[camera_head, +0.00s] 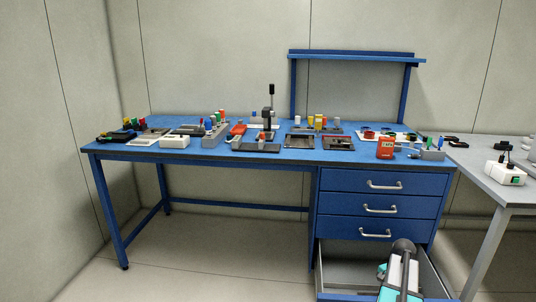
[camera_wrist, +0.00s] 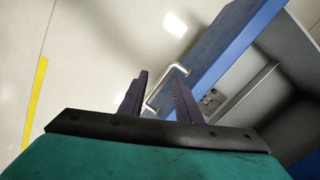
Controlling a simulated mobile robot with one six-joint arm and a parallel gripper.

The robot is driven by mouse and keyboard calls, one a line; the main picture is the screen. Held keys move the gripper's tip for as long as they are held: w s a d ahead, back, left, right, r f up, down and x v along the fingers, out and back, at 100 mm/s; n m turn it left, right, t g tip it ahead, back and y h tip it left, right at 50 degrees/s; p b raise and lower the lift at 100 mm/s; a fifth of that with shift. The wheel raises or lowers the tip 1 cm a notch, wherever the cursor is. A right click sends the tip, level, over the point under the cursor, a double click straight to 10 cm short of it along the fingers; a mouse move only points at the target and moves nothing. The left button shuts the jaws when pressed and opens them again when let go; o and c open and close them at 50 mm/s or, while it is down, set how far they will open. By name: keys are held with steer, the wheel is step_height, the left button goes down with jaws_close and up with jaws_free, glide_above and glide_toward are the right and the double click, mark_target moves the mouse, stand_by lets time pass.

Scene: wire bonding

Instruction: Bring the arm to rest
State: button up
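My gripper (camera_wrist: 160,78) shows in the wrist view with its two dark fingers apart and nothing clearly held between them. A silver drawer handle (camera_wrist: 166,87) on a blue drawer front (camera_wrist: 222,48) lies beyond and partly between the fingers. I cannot tell whether they touch it. In the head view my arm is low at the right, in front of the bottom drawer (camera_head: 342,272), which is pulled open. The fingertips are hidden in that view.
The blue workbench (camera_head: 225,172) carries several tools and parts. Three closed drawers (camera_head: 378,207) sit above the open one. A grey table (camera_head: 490,180) stands at the right. The floor (camera_head: 210,255) left of the drawers is clear. A small grey item (camera_wrist: 211,100) lies inside the drawer.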

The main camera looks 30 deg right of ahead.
steer(key=w+a+f+n+g+p, duration=0.1)
steer(key=w+a+f+n+p, duration=0.15)
steer(key=a, duration=0.75)
steer(key=w+a+f+n+g+y+p, duration=0.1)
steer(key=w+a+n+p, duration=0.15)
steer(key=a, duration=0.75)
steer(key=w+a+f+n+g+p, duration=0.15)
steer(key=a+p, duration=0.25)
steer(key=a, duration=0.6)
steer(key=s+a+f+n+h+p, duration=0.1)
steer(key=s+a+n+p, duration=0.2)
steer(key=s+a+n, duration=0.3)
steer(key=s+a+f+n+g+p, duration=0.1)
steer(key=s+a+n+p, duration=0.3)
steer(key=s+a, duration=0.6)
steer(key=shift+s+a+f+n+h+p, duration=0.35)
steer(key=shift+a+f+n, duration=0.75)
steer(key=shift+a, duration=1.4)
steer(key=shift+r+n, duration=0.25)
steer(key=shift+r, duration=0.1)
